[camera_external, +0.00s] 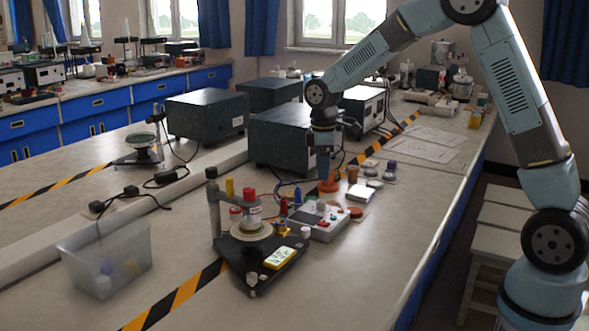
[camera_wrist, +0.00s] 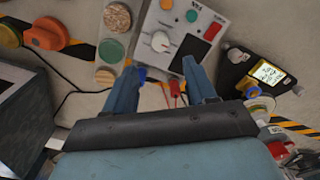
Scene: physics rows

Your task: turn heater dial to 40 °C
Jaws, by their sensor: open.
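A light grey control box (camera_external: 326,226) with a dial stands on the bench, below and in front of my gripper (camera_external: 323,168). In the wrist view the box (camera_wrist: 145,25) lies beyond my fingertips, with a white round dial (camera_wrist: 160,41), a dark panel, and green and red patches on its face. Marks around the dial are too small to read. My gripper (camera_wrist: 163,75) is open and empty, its two blue fingers pointing toward the box. The fingers appear apart from the dial. In the external view the dial cannot be made out clearly.
A black stand with a yellow display (camera_external: 281,257) stands close to the box; the display also shows in the wrist view (camera_wrist: 267,72). An orange object (camera_external: 328,186) is just under my gripper. Dark instrument boxes (camera_external: 285,138) stand behind. A clear bin (camera_external: 105,262) is at left.

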